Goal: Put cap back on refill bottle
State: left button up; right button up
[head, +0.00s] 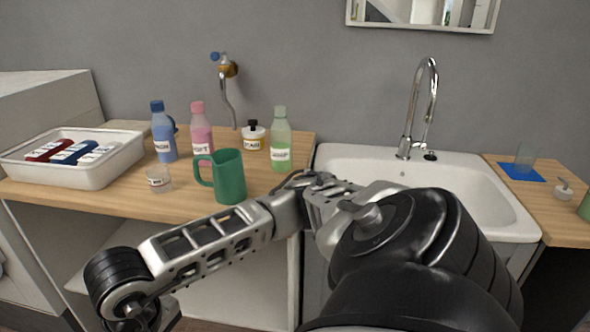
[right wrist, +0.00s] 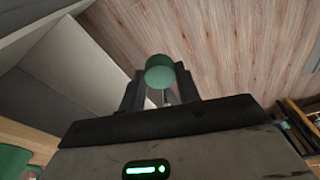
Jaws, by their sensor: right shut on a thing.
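My right gripper (right wrist: 160,88) is shut on a small round green cap (right wrist: 160,70), with wooden floor behind it in the right wrist view. In the head view my arm reaches across the front of the counter, and its gripper is not clearly seen. A pale green bottle (head: 281,142) with a white label stands upright at the counter's right end; I cannot tell whether its pale top is bare neck. A blue bottle (head: 164,132) and a pink bottle (head: 201,130) stand upright to its left, each with a top of its own colour. My left gripper is out of view.
A green mug (head: 230,177) stands near the counter's front edge, with a small clear cup (head: 158,180) to its left. A jar (head: 253,137) stands by the green bottle. A white tray (head: 92,178) holds rolled items. A sink (head: 480,190) lies right.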

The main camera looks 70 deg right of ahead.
aim_at(280, 132)
jog(key=k, duration=1.05)
jog(key=z, duration=2.35)
jog(key=i, duration=0.5)
